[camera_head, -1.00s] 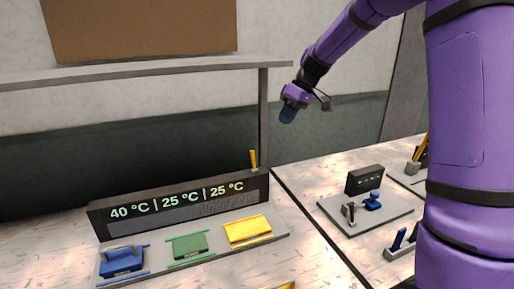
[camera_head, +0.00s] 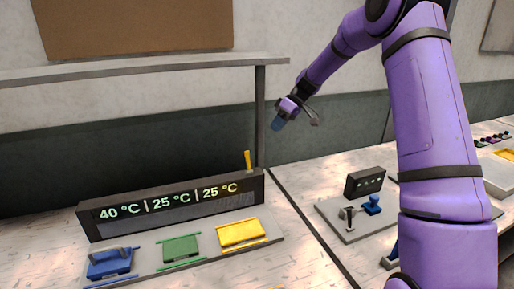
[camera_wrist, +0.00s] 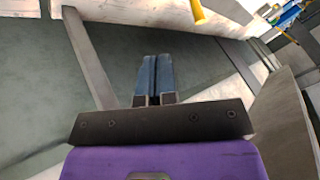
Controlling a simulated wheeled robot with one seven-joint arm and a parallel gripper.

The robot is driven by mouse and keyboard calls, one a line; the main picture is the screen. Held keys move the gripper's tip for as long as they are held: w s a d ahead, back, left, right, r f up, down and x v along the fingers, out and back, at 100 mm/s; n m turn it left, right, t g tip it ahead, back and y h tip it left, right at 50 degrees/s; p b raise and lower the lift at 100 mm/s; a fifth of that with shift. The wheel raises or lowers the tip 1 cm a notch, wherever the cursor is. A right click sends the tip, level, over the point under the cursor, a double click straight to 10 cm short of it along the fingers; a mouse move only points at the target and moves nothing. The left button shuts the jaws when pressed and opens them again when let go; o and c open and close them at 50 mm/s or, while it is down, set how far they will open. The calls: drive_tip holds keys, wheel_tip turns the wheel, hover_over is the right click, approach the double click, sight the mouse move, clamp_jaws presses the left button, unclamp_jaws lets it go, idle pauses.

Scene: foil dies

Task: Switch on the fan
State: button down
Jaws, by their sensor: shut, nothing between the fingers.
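I cannot make out a fan in either view. A small yellow lever (camera_head: 247,160) stands upright at the right end of the dark display panel (camera_head: 85,222). In the wrist view a yellow rod (camera_wrist: 198,12), probably this lever, shows at the top edge. My gripper (camera_head: 278,124) has blue fingers and is in the air, above and to the right of the lever, apart from it. In the wrist view my gripper (camera_wrist: 152,75) has its fingers together and empty.
The panel reads 40 °C, 25 °C and 25 °C. Before it lie a blue die (camera_head: 108,264), a green die (camera_head: 181,248) and a yellow die (camera_head: 241,233). A grey post (camera_head: 260,110) and shelf (camera_head: 130,72) stand close left of my gripper. A small station (camera_head: 345,222) sits right.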

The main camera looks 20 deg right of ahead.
sight(248, 162)
drive_tip(key=shift+s+a+f, duration=0.25)
drive_tip(key=shift+a+f, duration=0.95)
drive_tip(key=shift+a, duration=0.3)
drive_tip(key=shift+s+a+f, duration=0.3)
drive_tip(key=shift+a+f, duration=0.9)
drive_tip(key=shift+a, duration=0.35)
drive_tip(key=shift+s+a+f, duration=0.25)
drive_tip(key=shift+a+f, duration=0.95)
drive_tip(key=shift+a, duration=0.3)
drive_tip(key=shift+s+r+t, duration=0.2)
drive_tip(key=shift+s+t, duration=0.35)
drive_tip(key=shift+t, duration=0.15)
drive_tip(key=shift+s+r+n+t, duration=0.15)
drive_tip(key=shift+s+n+t, duration=0.55)
drive_tip(key=shift+t, duration=0.5)
drive_tip(key=shift+s, duration=0.6)
drive_tip(key=shift+w, duration=0.15)
